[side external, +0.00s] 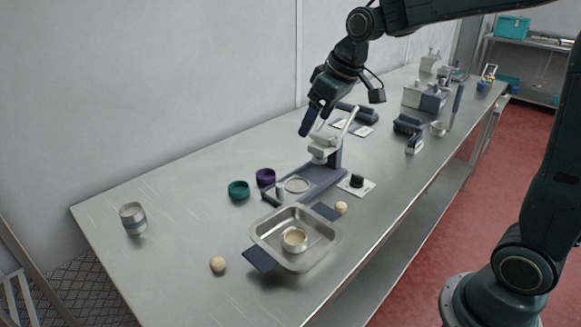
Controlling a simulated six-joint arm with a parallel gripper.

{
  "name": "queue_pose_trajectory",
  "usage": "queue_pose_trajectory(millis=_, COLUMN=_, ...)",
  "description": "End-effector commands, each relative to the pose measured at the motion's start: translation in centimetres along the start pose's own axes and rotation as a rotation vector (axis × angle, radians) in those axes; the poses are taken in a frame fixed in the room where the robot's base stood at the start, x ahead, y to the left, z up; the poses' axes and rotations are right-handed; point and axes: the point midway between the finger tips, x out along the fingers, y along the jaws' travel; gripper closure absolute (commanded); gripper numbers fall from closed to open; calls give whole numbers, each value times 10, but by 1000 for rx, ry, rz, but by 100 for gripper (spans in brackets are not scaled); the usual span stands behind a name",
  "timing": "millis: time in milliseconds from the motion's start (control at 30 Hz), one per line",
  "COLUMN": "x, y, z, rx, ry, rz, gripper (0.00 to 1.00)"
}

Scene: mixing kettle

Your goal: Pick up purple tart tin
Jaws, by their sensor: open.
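The purple tart tin (265,177) is a small round cup on the steel table, just behind and right of a teal tin. My gripper (317,121) is in the air above the table, to the right of and higher than the purple tin. It is open and clear of the tin. Its fingers are small in this view, and I see nothing between them.
A teal tin (238,190) stands close to the purple one. A dark stand (318,185) with a white ring is at its right. A metal tray (322,247) holds a cup in front. A grey can (133,217) stands far left. The left tabletop is mostly clear.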

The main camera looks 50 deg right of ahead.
Motion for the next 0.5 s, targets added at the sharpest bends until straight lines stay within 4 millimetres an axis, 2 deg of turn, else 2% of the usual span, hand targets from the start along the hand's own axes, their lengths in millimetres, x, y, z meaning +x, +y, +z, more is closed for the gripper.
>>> queue_pose_trajectory(millis=33, x=12, y=6, z=-8, rx=-6, ry=-7, rz=-6, gripper=23)
queue_pose_trajectory(millis=200, x=48, y=22, z=-33, rx=-31, ry=-15, rz=-21, gripper=23)
queue_pose_trajectory(millis=500, x=117, y=51, z=-64, rx=-72, ry=-24, rz=-51, gripper=23)
